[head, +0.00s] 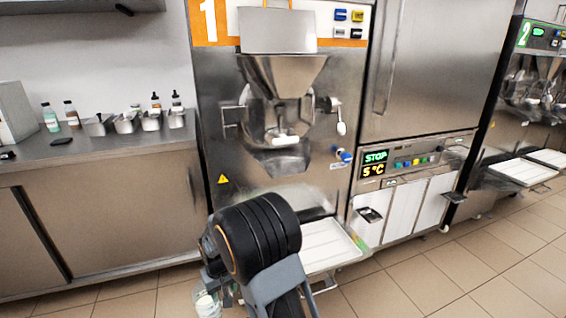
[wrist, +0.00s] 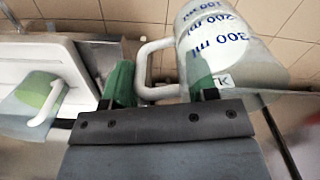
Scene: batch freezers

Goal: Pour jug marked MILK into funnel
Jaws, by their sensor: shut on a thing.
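My gripper (wrist: 160,85) is shut on the white handle of a clear jug (wrist: 232,45) with blue millilitre marks. A label ending in "K" shows near the right finger; the rest of the label is hidden. The jug appears inverted in the wrist view. In the head view part of the jug (head: 207,306) shows low at the bottom edge, beside my arm and well below the funnel. The steel funnel (head: 285,75) is on the front of machine 1, wide end up. My gripper is mostly hidden behind my arm in the head view.
A white tray (head: 325,245) juts out under machine 1. Another jug with a white handle and green colour (wrist: 35,103) shows at the left in the wrist view. A steel counter (head: 90,148) with bottles and small containers stands left. Tiled floor (head: 460,265) is clear at right.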

